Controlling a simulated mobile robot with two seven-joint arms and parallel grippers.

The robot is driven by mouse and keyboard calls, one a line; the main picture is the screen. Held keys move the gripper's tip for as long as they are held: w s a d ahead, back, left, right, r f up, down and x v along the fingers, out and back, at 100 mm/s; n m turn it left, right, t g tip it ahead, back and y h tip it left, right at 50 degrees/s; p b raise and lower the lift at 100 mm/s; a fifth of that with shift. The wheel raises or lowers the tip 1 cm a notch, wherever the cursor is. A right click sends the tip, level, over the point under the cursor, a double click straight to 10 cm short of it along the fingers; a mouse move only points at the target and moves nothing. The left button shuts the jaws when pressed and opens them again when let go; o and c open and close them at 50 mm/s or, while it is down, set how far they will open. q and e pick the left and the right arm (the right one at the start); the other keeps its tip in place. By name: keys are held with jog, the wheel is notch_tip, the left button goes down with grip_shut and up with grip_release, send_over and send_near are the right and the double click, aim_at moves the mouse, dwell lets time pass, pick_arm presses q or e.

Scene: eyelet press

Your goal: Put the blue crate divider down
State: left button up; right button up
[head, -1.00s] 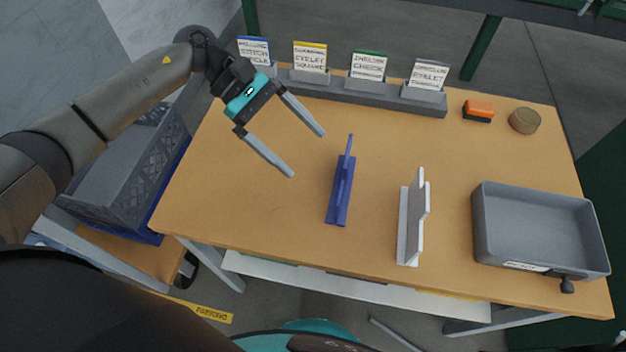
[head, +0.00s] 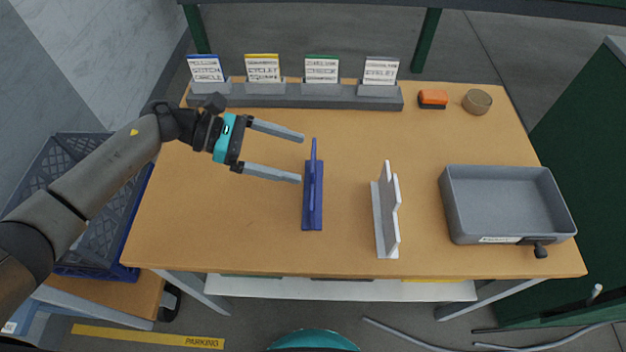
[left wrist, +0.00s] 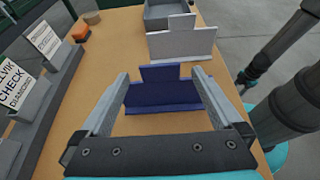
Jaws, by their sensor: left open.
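The blue crate divider (head: 313,190) stands upright on its base on the wooden table, left of the table's middle. My left gripper (head: 302,158) is open and empty, just left of the divider, with its two fingers pointing at it. In the left wrist view the blue divider (left wrist: 163,92) shows between and beyond the open fingers of my left gripper (left wrist: 158,80). I cannot tell whether a fingertip touches it. My right gripper is not in view.
A white divider (head: 386,215) stands right of the blue one. A grey tray (head: 508,240) sits at the right. A card rack (head: 290,96) lines the back edge, with an orange block (head: 433,98) and a round tan item (head: 477,101) beside it.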

aim_at(313, 159)
pick_arm(q)
jog(key=x, duration=0.5)
jog(key=shift+c, duration=0.2)
grip_shut()
dwell(0.6)
